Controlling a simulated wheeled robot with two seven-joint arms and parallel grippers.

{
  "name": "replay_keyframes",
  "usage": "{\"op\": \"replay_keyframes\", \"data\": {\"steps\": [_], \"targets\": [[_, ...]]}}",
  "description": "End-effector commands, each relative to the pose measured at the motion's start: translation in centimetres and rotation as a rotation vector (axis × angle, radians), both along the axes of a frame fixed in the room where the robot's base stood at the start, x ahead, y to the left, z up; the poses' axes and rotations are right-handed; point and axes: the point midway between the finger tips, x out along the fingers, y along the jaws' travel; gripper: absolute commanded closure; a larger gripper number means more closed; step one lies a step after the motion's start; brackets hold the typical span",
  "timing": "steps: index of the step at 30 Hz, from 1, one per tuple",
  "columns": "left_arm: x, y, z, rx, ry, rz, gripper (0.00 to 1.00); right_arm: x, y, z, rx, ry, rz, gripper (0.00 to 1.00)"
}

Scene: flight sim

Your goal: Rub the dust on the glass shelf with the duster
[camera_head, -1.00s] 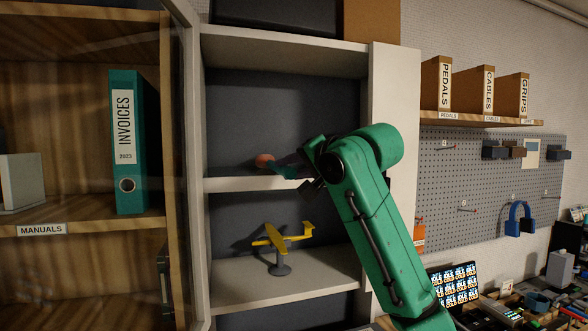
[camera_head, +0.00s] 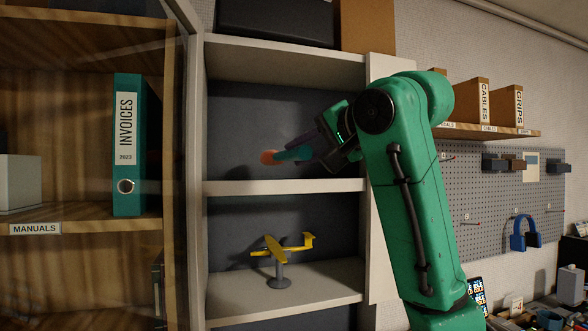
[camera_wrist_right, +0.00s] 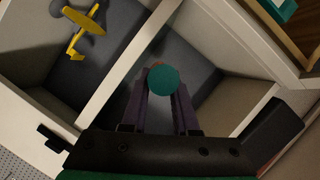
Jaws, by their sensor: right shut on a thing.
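The duster (camera_head: 290,154) has a teal handle and an orange-pink head (camera_head: 268,157) pointing left. My right gripper (camera_head: 318,148) is shut on its handle and holds it above the middle shelf (camera_head: 285,187) of the white cabinet, apart from the board. In the right wrist view, the round teal end of the duster (camera_wrist_right: 163,81) sits between the two fingers (camera_wrist_right: 160,110) and hides most of the head. I cannot make out dust on any shelf, nor tell for certain which one is glass. My left gripper is not in view.
A yellow model plane (camera_head: 283,248) stands on the lower shelf (camera_head: 320,285), below the duster. A teal binder (camera_head: 128,145) stands in the wooden cabinet at left, behind a glass pane. The white side panel (camera_head: 383,235) is close to my right arm.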

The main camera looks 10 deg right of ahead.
Motion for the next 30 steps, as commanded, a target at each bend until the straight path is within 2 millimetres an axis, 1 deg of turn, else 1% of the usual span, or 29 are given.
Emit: {"op": "replay_keyframes", "data": {"steps": [1, 9, 19, 21, 23, 25, 30], "targets": [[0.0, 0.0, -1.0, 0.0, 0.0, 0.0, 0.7, -0.9, 0.0, -0.4, 0.0, -0.006, 0.001, 1.0], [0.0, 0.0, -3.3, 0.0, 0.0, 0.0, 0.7, -5.6, -0.3, -0.4, -0.001, -0.005, 0.002, 1.0], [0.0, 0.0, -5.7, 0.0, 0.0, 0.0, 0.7, -11.4, -0.7, -0.3, 0.0, -0.004, 0.002, 1.0], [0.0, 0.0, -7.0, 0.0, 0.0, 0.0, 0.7, -12.6, -0.9, -0.6, -0.001, -0.006, -0.002, 1.0], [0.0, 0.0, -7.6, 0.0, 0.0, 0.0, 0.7, -13.4, -0.9, -0.5, -0.001, -0.006, -0.001, 1.0], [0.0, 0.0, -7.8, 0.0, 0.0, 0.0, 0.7, -14.0, -0.9, -0.3, -0.001, -0.003, -0.002, 1.0], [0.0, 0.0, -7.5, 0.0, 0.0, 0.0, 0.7, -14.0, -0.9, 0.0, -0.001, 0.0, 0.0, 1.0]]}}
